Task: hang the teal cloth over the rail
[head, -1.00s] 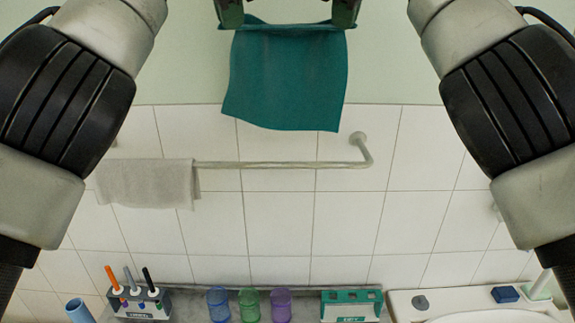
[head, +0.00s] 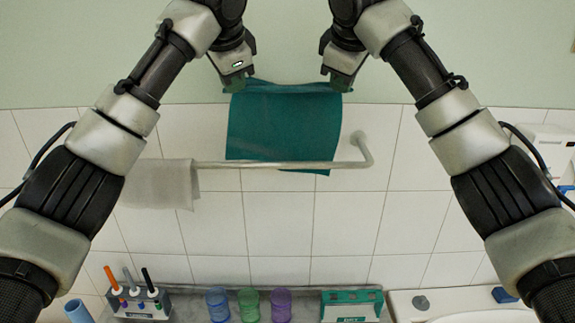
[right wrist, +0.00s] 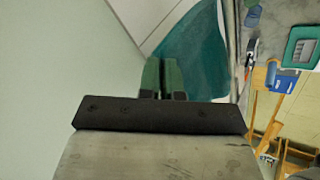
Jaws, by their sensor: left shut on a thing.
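The teal cloth (head: 285,125) hangs spread between my two grippers, held near its two upper corners. It also shows in the right wrist view (right wrist: 195,55). My left gripper (head: 236,83) is shut on its upper left corner, and my right gripper (head: 341,81) is shut on its upper right corner. The pale rail (head: 270,165) runs across the tiled wall and shows in front of the cloth's lower edge. The cloth's lower right corner shows just below the rail. Both grippers are above the rail.
A grey towel (head: 160,184) hangs over the rail's left part. Below is a shelf with a pen holder (head: 140,302), blue (head: 217,304), green (head: 249,304) and purple (head: 281,304) cups and a green-and-white box (head: 351,305). The rail right of the towel carries no other item.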

